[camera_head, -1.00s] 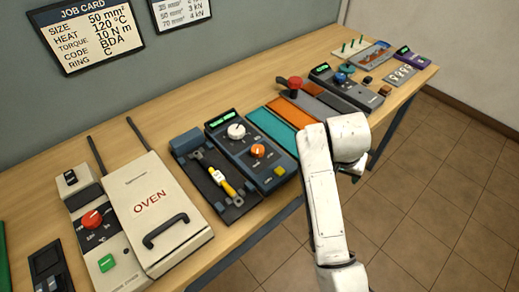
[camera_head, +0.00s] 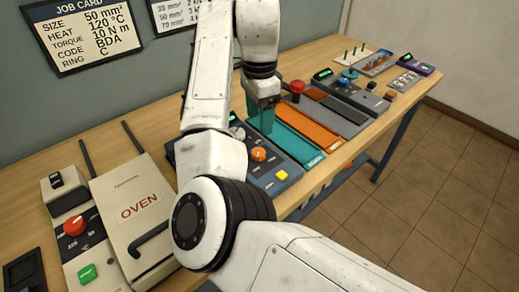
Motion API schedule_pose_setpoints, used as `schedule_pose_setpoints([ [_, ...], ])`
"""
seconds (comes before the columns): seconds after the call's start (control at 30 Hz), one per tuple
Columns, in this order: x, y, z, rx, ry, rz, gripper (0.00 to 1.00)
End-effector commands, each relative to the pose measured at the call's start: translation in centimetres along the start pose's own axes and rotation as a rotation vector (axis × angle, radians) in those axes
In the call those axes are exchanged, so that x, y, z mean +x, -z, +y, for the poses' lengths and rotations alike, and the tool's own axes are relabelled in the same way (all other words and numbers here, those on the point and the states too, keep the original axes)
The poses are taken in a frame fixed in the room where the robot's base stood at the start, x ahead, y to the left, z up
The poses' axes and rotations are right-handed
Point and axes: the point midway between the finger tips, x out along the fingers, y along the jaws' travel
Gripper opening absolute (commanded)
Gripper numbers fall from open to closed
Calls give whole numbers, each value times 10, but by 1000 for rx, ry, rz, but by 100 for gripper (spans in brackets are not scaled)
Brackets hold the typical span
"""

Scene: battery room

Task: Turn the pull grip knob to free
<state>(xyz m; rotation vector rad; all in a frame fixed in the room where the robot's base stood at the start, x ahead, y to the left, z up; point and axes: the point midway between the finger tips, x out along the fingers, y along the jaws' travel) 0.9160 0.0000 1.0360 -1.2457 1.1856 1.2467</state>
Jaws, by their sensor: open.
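No knob's label is legible, so I cannot tell for sure which is the pull grip knob. A red knob (camera_head: 298,88) stands upright behind the orange and grey strips. To its right, a dark grey device (camera_head: 358,95) with a green display carries a small blue knob (camera_head: 343,82), with a teal-blue round part (camera_head: 349,73) beside it. An orange knob (camera_head: 258,154) sits on the dark blue device. My gripper (camera_head: 264,125) is open, pointing down over the teal strip (camera_head: 290,143), left of the red knob and apart from it. Its fingertips are hard to make out.
My arm hides much of the dark blue device (camera_head: 285,182) and the tray left of it. The oven (camera_head: 130,205) and a red-knobbed panel (camera_head: 75,228) stand at left. An orange strip (camera_head: 308,127) and a grey strip (camera_head: 338,115) lie right of my gripper.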

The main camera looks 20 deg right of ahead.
Motion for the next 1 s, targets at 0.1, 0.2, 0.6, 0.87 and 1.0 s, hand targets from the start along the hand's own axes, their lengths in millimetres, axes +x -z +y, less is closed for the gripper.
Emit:
schedule_pose_setpoints([
  [0.1, 14, 0, 0, 0, -3, 1, 65],
  [0.2, 30, 1, 1, 1, -3, 3, 65],
  [0.6, 93, 0, 1, -2, -2, 0, 65],
  [0.87, 106, 0, 0, -1, 0, 0, 65],
  [1.0, 106, 0, 0, -1, 0, 0, 65],
])
